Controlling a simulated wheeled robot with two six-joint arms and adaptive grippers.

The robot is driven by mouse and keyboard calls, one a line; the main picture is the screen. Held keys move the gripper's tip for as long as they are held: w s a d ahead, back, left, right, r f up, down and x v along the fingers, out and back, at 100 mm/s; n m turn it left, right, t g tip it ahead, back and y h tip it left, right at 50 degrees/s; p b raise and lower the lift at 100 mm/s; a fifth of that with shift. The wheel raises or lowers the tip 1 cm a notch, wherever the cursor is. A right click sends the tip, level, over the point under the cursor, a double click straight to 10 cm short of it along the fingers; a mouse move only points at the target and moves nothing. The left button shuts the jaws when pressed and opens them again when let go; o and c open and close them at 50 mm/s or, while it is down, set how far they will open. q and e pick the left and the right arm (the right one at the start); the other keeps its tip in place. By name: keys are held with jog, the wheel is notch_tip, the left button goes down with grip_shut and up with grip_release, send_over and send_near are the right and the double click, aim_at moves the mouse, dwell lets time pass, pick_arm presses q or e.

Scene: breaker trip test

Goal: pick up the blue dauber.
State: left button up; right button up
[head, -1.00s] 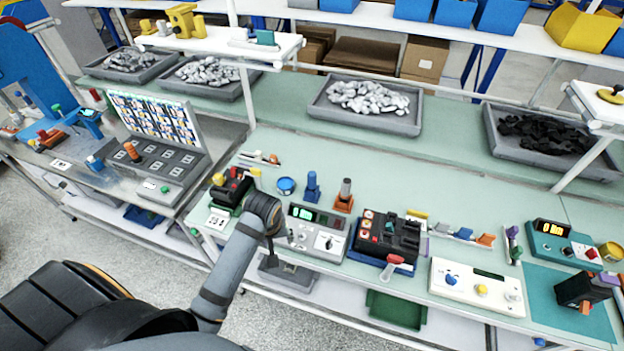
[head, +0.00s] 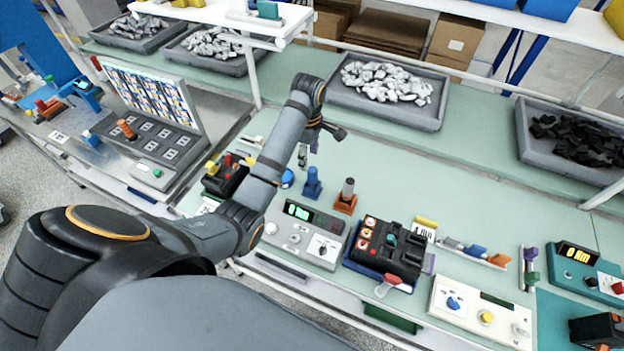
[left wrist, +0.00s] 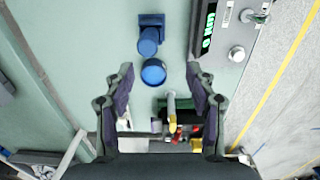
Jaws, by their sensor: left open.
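In the left wrist view the blue dauber (left wrist: 149,38) is near the top, beyond the fingertips. A round blue tin (left wrist: 153,72) lies between the fingertip lines there; in the head view the blue tin (head: 287,178) is partly hidden by my arm. My left gripper (head: 318,142) is open and empty, held above the bench, behind the dauber in the head view. The left gripper's fingers (left wrist: 160,72) are wide apart. My right gripper is not in view.
An orange stand (head: 345,204) with a grey-topped piece is right of the dauber. A grey meter box (head: 305,235) and a black breaker unit (head: 388,248) stand in front. A grey bin of pale pieces (head: 388,90) lies behind.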

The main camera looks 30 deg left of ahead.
aim_at(313, 169)
pick_arm(q)
jog(key=f, duration=0.3)
jog(key=shift+w+f, duration=0.35)
jog(key=shift+f, duration=0.05)
jog(key=shift+w+f, duration=0.5)
jog(key=shift+w, duration=0.25)
notch_tip(313, 169, down, 2)
jog(key=shift+d+f+p, duration=0.1)
jog(key=shift+d+p, duration=0.05)
jog(key=shift+p, duration=0.7)
notch_tip(313, 169, down, 2)
jog(key=shift+f, duration=0.25)
jog(key=c, duration=0.7)
grip_shut()
jog(key=shift+r, duration=0.15)
notch_tip(313, 169, up, 6)
jog(key=shift+r+b, duration=0.25)
jog(key=shift+b, duration=0.8)
notch_tip(313, 169, up, 3)
jog(key=shift+f+p, duration=0.2)
jog(key=shift+p, duration=0.7)
jog(key=shift+r+p, duration=0.4)
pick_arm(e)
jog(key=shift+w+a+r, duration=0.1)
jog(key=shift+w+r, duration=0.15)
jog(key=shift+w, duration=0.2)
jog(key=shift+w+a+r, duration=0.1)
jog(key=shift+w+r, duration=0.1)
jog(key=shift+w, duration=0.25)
